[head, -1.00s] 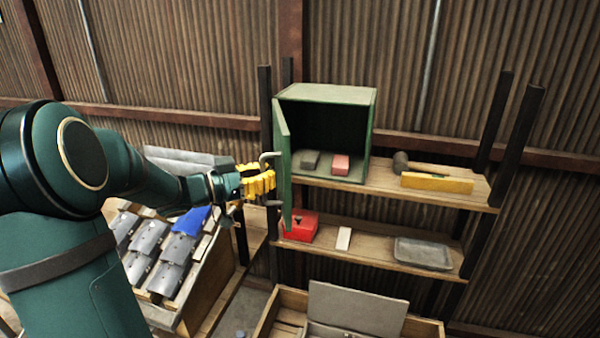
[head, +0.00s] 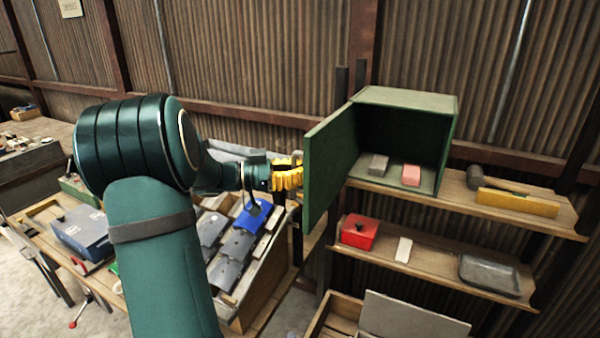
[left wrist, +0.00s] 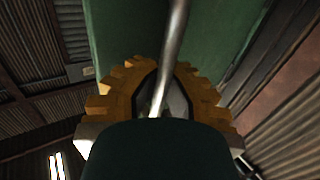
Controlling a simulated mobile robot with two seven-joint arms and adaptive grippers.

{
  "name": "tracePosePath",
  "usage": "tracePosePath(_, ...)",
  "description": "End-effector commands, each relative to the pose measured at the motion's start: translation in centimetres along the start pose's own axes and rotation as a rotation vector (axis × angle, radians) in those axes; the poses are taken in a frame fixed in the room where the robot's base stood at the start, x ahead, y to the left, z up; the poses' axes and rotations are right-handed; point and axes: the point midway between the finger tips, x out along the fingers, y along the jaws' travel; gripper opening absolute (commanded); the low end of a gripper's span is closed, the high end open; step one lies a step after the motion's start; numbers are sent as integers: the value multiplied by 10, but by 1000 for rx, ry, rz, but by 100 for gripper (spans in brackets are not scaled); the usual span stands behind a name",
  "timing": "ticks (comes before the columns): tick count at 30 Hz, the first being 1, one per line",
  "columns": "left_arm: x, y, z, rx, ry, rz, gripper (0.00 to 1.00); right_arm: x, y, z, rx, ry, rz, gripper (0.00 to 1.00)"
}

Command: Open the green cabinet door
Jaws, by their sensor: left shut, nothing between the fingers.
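The green cabinet (head: 408,97) stands on the upper shelf with its front open, showing a grey block (head: 379,165) and a pink block (head: 411,175) inside. Its green door (head: 331,160) is swung out to the left, with a broad face in view. My left gripper (head: 297,172), with yellow fingers, is at the door's outer edge beside the handle (head: 283,161). In the left wrist view the metal handle (left wrist: 178,40) crosses the yellow fingers (left wrist: 160,80) in front of the green door (left wrist: 215,40). The fingers are shut with nothing gripped. My right gripper is out of view.
The upper shelf (head: 450,205) also holds a mallet (head: 478,178) and a yellow block (head: 518,203). Below are a red box (head: 359,231), a white block (head: 403,250) and a grey tray (head: 490,275). A rack of grey plates (head: 237,245) stands below my left arm.

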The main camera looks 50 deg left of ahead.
Motion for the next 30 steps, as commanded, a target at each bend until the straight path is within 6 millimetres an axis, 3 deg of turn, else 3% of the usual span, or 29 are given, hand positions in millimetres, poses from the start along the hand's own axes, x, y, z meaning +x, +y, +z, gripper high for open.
tracePosePath(11,-3,1,4,-7,-8,-1,0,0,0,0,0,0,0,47)
tracePosePath(12,-3,1,4,-7,-8,-2,4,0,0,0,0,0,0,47)
tracePosePath(15,-3,1,3,-6,-7,-2,39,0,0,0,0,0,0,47)
tracePosePath(16,-3,1,3,-5,-6,-2,41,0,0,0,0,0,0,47)
tracePosePath(25,-2,0,2,-2,-4,-1,41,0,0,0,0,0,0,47)
tracePosePath(30,-17,0,2,-2,-5,-4,41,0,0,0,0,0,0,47)
